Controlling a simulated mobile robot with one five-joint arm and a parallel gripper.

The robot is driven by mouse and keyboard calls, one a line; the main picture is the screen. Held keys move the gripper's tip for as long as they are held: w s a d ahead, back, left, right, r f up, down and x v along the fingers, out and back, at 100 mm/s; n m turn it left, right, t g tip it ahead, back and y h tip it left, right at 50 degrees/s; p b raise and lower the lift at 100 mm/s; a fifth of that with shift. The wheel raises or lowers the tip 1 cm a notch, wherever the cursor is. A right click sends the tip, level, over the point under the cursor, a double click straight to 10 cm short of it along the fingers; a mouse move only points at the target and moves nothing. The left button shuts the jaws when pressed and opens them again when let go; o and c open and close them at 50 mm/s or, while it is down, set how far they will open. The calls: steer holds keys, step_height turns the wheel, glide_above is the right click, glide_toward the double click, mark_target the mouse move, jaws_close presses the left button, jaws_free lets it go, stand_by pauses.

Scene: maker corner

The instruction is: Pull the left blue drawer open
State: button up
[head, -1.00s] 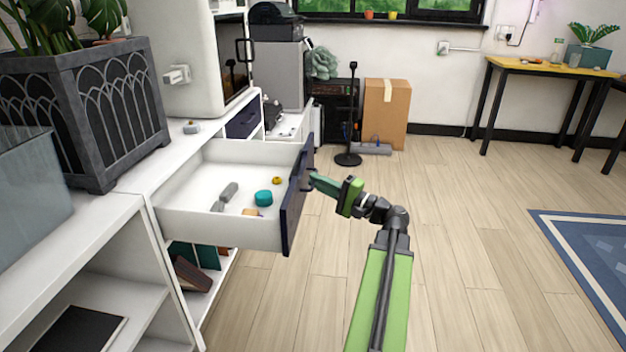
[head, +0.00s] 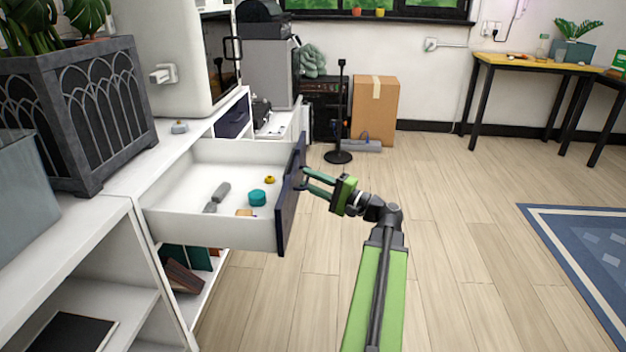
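The blue-fronted drawer (head: 291,199) stands pulled well out of the white cabinet, its white inside showing. It holds a teal round item (head: 257,197), a small yellow ring (head: 270,180), a grey tool (head: 217,196) and a small tan piece (head: 245,212). My gripper (head: 306,178) is at the outer face of the drawer front, by its dark handle. Its two green fingers are spread apart with a gap between them. I cannot tell whether the fingertips touch the handle.
A second blue drawer front (head: 232,121) is farther back along the cabinet. A dark planter (head: 85,115) and a white machine (head: 185,60) stand on top. A black stand (head: 339,120) and cardboard box (head: 374,107) are on the floor behind.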

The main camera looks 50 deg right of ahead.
steer(key=b+v, duration=0.3)
steer(key=v, duration=1.4)
steer(key=shift+s, duration=0.2)
